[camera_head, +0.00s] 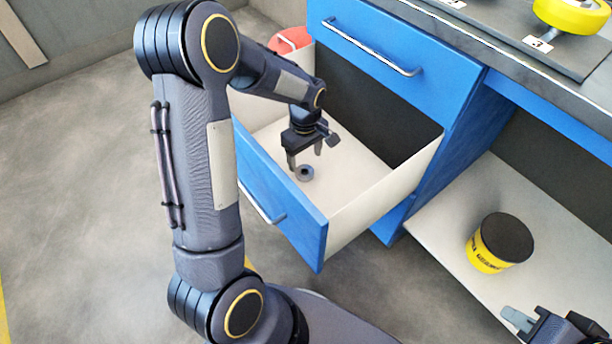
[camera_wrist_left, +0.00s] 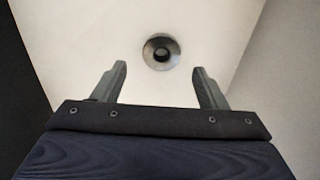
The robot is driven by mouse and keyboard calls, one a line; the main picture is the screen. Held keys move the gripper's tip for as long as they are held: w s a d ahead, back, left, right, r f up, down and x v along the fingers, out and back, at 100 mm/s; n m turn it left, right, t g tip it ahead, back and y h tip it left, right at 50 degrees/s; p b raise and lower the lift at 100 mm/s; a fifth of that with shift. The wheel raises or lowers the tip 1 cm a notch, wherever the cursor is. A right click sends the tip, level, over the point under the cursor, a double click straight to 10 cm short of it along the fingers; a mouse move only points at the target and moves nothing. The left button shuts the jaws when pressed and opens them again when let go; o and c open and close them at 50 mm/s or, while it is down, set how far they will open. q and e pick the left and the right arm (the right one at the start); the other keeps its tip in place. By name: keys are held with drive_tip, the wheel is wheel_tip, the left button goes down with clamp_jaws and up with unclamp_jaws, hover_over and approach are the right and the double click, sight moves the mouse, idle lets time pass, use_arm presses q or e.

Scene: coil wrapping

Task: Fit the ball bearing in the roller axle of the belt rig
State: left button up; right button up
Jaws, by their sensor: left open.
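The ball bearing (camera_head: 305,173) is a small dark ring lying on the white floor of the open blue drawer (camera_head: 311,230). My left gripper (camera_head: 304,161) is inside the drawer, open and empty, just above the bearing. In the left wrist view the bearing (camera_wrist_left: 161,51) lies beyond and between the two fingertips (camera_wrist_left: 160,72), apart from both. My right gripper (camera_head: 545,322) is at the lower right edge of the head view, partly cut off, with its fingers apart and nothing seen between them. I cannot make out the roller axle for certain.
The workbench top (camera_head: 500,48) is at upper right, with a yellow roller-like part (camera_head: 575,12) on a dark plate. A yellow-and-black can (camera_head: 500,243) stands on the low pale shelf (camera_head: 450,215). The drawer walls surround my left gripper.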

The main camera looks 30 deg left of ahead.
sight(304, 174)
use_arm(q)
drive_tip(key=f+b, duration=0.2)
drive_tip(key=f, duration=0.3)
drive_tip(key=shift+a+f+b, duration=0.15)
drive_tip(key=shift+a+b, duration=0.05)
drive_tip(key=shift+b, duration=0.1)
drive_tip(key=shift+c, duration=0.3)
drive_tip(key=c, duration=1)
drive_tip(key=shift+c, duration=0.2)
